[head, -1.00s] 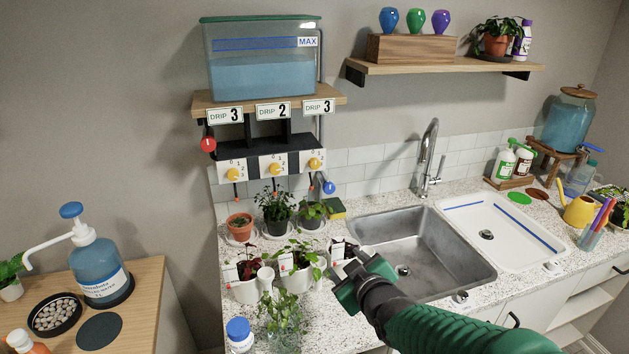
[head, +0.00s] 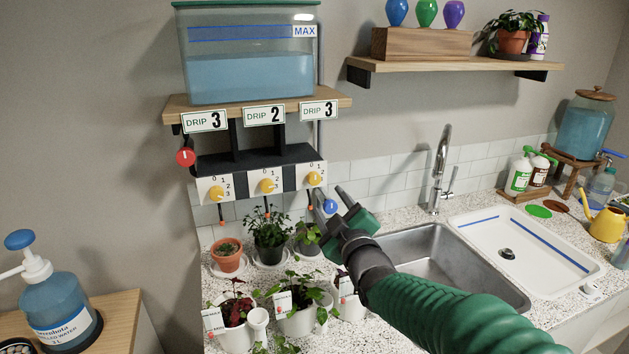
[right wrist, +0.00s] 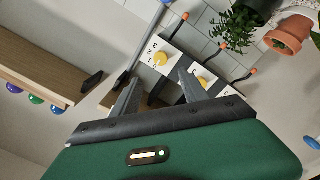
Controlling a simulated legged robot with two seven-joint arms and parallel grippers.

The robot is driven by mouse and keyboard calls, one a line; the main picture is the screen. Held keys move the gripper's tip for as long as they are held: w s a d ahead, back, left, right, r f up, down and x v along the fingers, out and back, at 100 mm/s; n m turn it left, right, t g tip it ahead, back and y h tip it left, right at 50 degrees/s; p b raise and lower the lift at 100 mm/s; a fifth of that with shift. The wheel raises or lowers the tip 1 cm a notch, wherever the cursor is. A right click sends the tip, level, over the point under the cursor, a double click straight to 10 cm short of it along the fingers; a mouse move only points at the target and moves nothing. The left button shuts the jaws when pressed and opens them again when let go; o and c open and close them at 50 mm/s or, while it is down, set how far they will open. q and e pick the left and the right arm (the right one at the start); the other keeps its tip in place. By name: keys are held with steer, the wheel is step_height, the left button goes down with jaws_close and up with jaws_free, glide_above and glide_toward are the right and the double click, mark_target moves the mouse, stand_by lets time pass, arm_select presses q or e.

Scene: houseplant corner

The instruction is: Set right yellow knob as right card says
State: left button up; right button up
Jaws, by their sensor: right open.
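The right yellow knob (head: 314,179) is on the right white plate of the drip panel, with small numbers beside it. Which number it points at is too small to tell. The right card (head: 319,110) above it reads DRIP 3. My right gripper (head: 332,200) is open, just right of and below the knob, apart from it. In the right wrist view, the jaws (right wrist: 158,86) are spread and empty, and the right yellow knob (right wrist: 159,58) shows beyond them. My left gripper is out of view.
The middle yellow knob (head: 267,186) and left yellow knob (head: 215,194) share the panel. A blue knob (head: 330,206) hangs close to my jaws. A red knob (head: 186,157) is at the left. Potted plants (head: 270,235) stand below; the sink (head: 450,265) is at right.

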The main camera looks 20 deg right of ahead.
mark_target(316, 181)
steer(key=w, duration=0.5)
steer(key=w+d+f, duration=0.1)
steer(key=w, duration=0.2)
steer(key=shift+w+p, duration=0.15)
steer(key=shift+p, duration=0.15)
steer(key=w, duration=0.2)
steer(key=w+a, duration=0.1)
steer(key=shift+w+r, duration=0.3)
steer(key=shift+w+f, duration=0.1)
steer(key=shift+w, duration=0.25)
steer(key=shift+d, duration=0.2)
steer(key=shift+d, duration=0.1)
steer(key=shift+c, duration=1.3)
steer(key=shift+s, duration=0.1)
jaws_close()
